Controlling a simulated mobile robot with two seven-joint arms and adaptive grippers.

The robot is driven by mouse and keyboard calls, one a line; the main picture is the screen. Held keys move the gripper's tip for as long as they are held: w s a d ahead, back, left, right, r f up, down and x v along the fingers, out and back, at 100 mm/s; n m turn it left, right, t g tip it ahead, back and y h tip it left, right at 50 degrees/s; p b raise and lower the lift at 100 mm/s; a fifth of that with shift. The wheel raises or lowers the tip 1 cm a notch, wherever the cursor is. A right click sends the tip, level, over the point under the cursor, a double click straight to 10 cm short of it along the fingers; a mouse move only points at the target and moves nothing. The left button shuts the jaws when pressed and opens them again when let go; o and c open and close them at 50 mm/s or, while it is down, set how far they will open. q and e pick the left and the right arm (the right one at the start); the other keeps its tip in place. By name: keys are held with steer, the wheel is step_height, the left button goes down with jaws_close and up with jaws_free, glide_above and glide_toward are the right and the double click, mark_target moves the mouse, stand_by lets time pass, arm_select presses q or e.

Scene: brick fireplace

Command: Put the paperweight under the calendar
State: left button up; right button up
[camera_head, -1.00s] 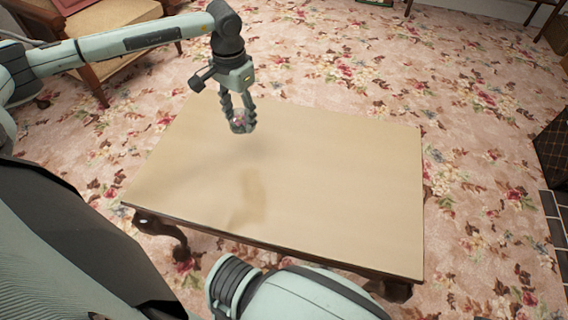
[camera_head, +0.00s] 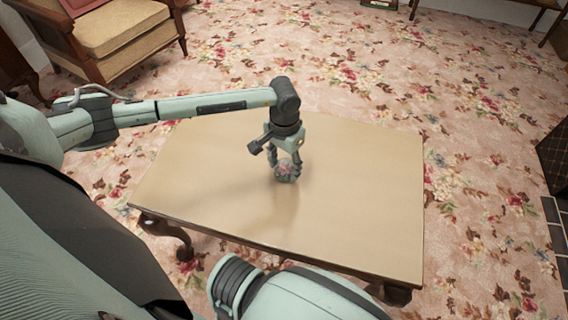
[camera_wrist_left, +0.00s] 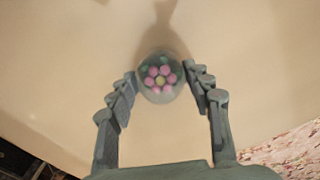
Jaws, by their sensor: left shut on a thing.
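The paperweight (camera_head: 287,174) is a clear round ball with a pink flower inside. It also shows in the left wrist view (camera_wrist_left: 160,78), between the fingertips. My left gripper (camera_head: 285,167) points down and is shut on the paperweight over the middle of the tan tabletop (camera_head: 350,210). The paperweight is low over the table; I cannot tell whether it touches it. No calendar is in view. My right gripper is not in view; only part of my right arm shows at the bottom.
The rest of the tabletop is bare. An armchair (camera_head: 125,35) stands at the back left on the flowered carpet (camera_head: 480,130). A dark mesh object (camera_head: 555,160) and dark tiles (camera_head: 556,235) are at the right edge.

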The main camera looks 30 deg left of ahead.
arm_select(q)
steer(key=shift+f, duration=0.1)
steer(key=o, duration=1.4)
